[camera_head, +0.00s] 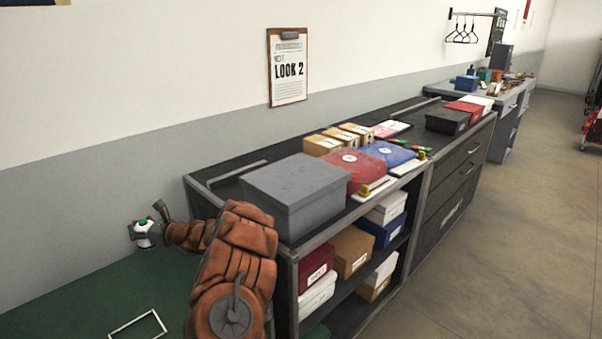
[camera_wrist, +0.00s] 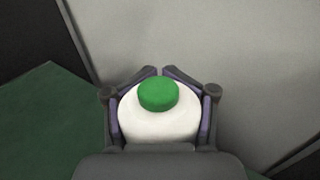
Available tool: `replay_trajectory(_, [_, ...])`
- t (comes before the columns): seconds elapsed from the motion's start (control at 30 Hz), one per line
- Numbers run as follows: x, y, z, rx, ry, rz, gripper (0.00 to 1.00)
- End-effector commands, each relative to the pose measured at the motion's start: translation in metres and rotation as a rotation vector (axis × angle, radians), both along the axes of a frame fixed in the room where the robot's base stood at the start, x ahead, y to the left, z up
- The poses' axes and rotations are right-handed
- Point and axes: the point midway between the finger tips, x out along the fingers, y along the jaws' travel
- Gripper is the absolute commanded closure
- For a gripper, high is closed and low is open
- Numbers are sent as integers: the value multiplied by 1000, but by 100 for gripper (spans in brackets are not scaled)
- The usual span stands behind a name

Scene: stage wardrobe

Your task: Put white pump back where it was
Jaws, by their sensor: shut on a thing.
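The white pump (camera_wrist: 160,125) shows in the wrist view as a rounded white body with a round green top. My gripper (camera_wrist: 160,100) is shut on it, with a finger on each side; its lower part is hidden. In the head view the pump (camera_head: 142,241) is small, at the left, held in my gripper (camera_head: 146,232) above the green surface (camera_head: 70,300) and close to the grey lower wall. A thin white rectangular outline (camera_head: 138,325) lies on the green surface, lower and nearer than the pump, with nothing seen inside it.
A dark shelf unit (camera_head: 290,262) stands right of my arm. A large grey box (camera_head: 295,190), a red box (camera_head: 345,172) and a blue box (camera_head: 388,153) sit on top. More boxes fill its shelves. A clipboard (camera_head: 289,68) hangs on the wall.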

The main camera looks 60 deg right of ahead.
Motion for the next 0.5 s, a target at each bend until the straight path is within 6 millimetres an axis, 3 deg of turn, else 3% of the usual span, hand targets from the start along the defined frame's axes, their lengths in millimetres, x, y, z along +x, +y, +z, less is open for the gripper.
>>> replay_trajectory(0.5, [37, -97, 38, -1, -2, -317, 100])
